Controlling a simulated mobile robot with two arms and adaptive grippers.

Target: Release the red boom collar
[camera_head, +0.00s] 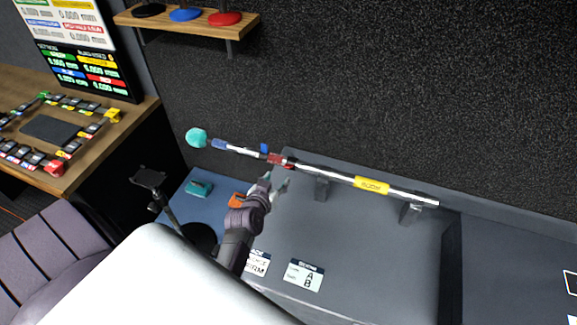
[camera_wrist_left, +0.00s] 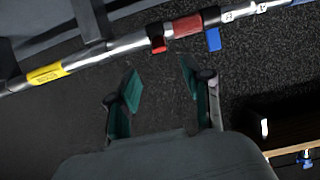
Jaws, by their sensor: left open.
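A silver boom pole (camera_head: 330,175) rests level on dark stands, with a teal foam tip at its left end. The red boom collar (camera_head: 280,160) is a band around the pole, left of the nearer stand; in the left wrist view the collar (camera_wrist_left: 187,25) has a small red lever (camera_wrist_left: 157,41) beside it. A blue lever (camera_wrist_left: 213,40) sticks out on the collar's other side. My left gripper (camera_head: 277,186) is open, just short of the pole near the red collar. In its wrist view the fingertips (camera_wrist_left: 158,76) are apart and empty, not touching the collar. My right gripper is out of view.
The pole carries a yellow label (camera_head: 371,185) and a blue collar (camera_head: 218,144). The stands rise from a grey case top (camera_head: 370,245). A teal item (camera_head: 199,188) and an orange item (camera_head: 238,200) lie on a blue surface. A shelf (camera_head: 185,22) hangs above.

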